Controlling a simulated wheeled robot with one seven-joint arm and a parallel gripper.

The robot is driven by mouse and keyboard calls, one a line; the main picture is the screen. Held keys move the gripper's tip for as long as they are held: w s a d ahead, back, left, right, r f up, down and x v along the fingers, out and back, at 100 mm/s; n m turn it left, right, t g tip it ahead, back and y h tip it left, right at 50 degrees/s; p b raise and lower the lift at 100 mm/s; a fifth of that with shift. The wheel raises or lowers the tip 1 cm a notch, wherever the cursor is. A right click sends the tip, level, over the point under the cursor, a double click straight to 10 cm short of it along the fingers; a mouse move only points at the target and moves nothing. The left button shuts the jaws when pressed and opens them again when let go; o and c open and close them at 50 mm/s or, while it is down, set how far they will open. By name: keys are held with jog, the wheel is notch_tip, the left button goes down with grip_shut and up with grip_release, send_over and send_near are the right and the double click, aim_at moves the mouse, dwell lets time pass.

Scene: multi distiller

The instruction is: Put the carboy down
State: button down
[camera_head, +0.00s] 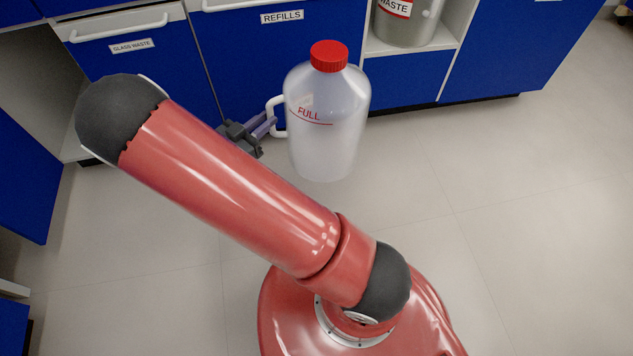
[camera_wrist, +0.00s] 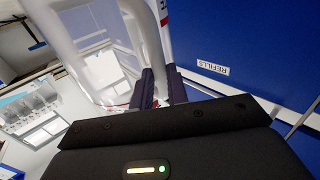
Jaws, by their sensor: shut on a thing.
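The carboy (camera_head: 325,135) is a translucent white jug with a red cap, a white side handle and a red "FULL" line. It is upright in the head view, in front of the blue cabinets. My gripper (camera_head: 270,124) is shut on its handle, at the carboy's left side. In the wrist view my gripper (camera_wrist: 159,88) has its dark fingers at the white handle, and part of the carboy (camera_wrist: 95,50) fills the upper left. Whether its base touches the floor cannot be told.
Blue cabinets with drawers labelled "GLASS WASTE" (camera_head: 132,46) and "REFILLS" (camera_head: 282,16) stand behind. A waste container (camera_head: 405,22) sits in an open shelf bay (camera_head: 425,45) at upper right. The grey floor (camera_head: 510,190) is clear to the right.

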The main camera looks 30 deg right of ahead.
notch_tip(320, 180, down, 20)
jog(key=b, duration=0.4)
jog(key=shift+a+f+m+g, duration=0.2)
jog(key=shift+a+m+g, duration=0.1)
jog(key=shift+m+g, duration=0.1)
jog(key=c, duration=1.4)
grip_release()
jog(key=shift+s, duration=0.1)
jog(key=shift+o, duration=0.2)
